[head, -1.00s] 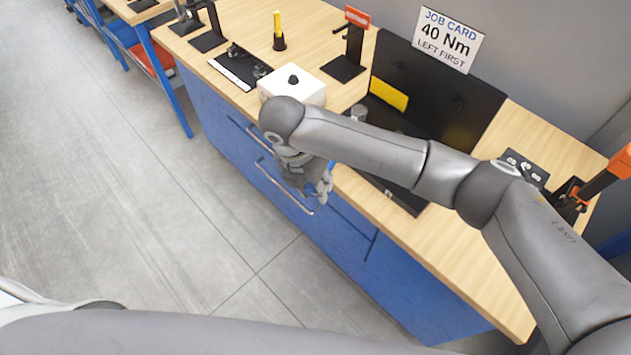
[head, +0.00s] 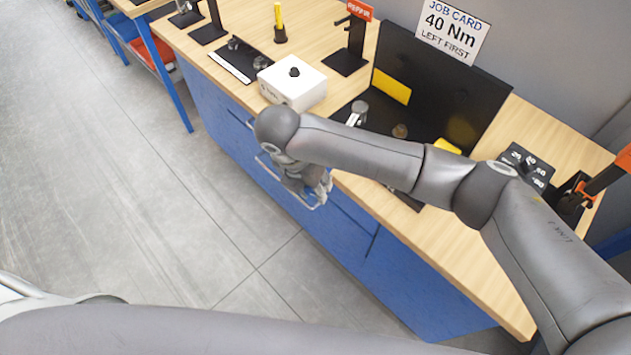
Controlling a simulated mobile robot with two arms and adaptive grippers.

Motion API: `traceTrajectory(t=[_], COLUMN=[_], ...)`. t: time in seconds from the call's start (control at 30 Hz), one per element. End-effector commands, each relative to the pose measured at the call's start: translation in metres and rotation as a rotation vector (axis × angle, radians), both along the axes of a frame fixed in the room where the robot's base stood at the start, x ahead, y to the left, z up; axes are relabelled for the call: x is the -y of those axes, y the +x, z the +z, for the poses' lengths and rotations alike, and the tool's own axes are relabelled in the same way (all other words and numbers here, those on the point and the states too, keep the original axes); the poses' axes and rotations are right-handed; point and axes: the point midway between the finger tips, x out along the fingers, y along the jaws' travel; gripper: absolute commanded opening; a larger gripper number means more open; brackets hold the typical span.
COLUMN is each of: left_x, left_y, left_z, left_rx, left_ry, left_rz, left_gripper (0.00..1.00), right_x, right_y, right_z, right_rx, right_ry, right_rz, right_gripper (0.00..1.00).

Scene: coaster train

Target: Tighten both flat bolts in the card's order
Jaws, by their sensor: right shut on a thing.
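The job card (head: 450,30) at the back reads "40 Nm" and "LEFT FIRST". In front of it is a black panel (head: 440,90) with a dark plate at its foot. A silver bolt-like piece (head: 358,112) stands at the left of that plate, and a brownish round piece (head: 400,131) sits further right; which are the flat bolts is unclear. My right gripper (head: 318,192) is low in front of the bench, shut at a drawer handle (head: 298,203); its fingertips are small and partly hidden. My left gripper is out of view.
A white box with a black knob (head: 293,84) stands left of the panel. A black dial box (head: 527,165) and an orange-armed stand (head: 590,185) are at the right. Yellow blocks (head: 392,87) are by the panel. The wooden front strip (head: 470,270) is clear.

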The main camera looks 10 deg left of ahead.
Motion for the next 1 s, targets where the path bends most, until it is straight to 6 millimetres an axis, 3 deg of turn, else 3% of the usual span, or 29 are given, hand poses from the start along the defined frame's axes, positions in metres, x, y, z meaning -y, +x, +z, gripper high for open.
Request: traceTrajectory(t=[0.43, 1.0], left_x=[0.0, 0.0], left_y=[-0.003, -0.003], left_z=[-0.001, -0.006], left_rx=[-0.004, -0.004], left_ry=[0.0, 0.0], left_rz=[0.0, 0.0], left_gripper=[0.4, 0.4], right_x=[-0.001, -0.001], right_y=[0.001, 0.001], right_z=[0.0, -0.014], right_rx=[0.009, 0.012], right_ry=[0.0, -0.003], right_rz=[0.0, 0.001], right_gripper=[0.0, 0.0])
